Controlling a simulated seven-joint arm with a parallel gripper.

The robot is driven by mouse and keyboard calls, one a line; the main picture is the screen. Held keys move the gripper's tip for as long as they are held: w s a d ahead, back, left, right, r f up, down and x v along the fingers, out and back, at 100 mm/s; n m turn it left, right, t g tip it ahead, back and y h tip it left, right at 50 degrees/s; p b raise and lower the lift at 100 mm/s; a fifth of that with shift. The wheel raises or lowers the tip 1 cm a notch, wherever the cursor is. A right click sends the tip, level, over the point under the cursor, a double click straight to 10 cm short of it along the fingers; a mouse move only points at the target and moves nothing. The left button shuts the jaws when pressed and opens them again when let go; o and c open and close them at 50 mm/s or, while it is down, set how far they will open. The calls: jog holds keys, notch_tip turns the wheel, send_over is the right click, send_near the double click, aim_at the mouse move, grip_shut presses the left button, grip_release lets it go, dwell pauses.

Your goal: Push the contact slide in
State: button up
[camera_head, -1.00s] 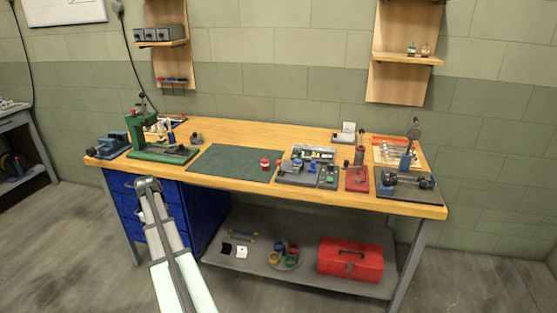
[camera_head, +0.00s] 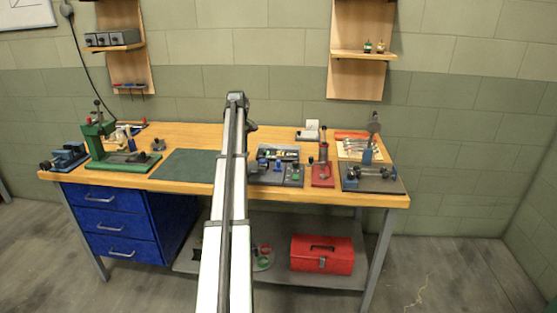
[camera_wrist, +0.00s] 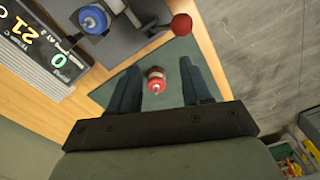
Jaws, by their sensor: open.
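A grey bench unit (camera_head: 294,172) with blue and green parts stands right of the green mat in the head view. In the wrist view its dark body (camera_wrist: 118,38) shows at the top left, with a blue knob (camera_wrist: 93,18) and a red ball-ended lever (camera_wrist: 180,26). I cannot tell which part is the contact slide. My gripper (camera_wrist: 160,66) is open and empty, with its fingers apart above the mat. A red and white round piece (camera_wrist: 156,80) shows between the fingers, lower down on the mat. In the head view my arm hides the gripper.
The green mat (camera_head: 187,165) is otherwise bare. A red stand (camera_head: 322,175) and a dark fixture (camera_head: 372,178) are to the unit's right. A green press (camera_head: 100,145) stands left. A lit display (camera_wrist: 40,42) lies beside the unit in the wrist view.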

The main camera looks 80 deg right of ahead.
notch_tip(320, 180, up, 7)
send_over(279, 161)
jog(key=w, duration=0.1)
jog(key=shift+m, duration=0.3)
jog(key=f, duration=1.3)
jog(key=shift+s+d+f, duration=0.1)
jog(key=shift+s+f, duration=0.1)
jog(key=shift+s, duration=0.2)
grip_shut()
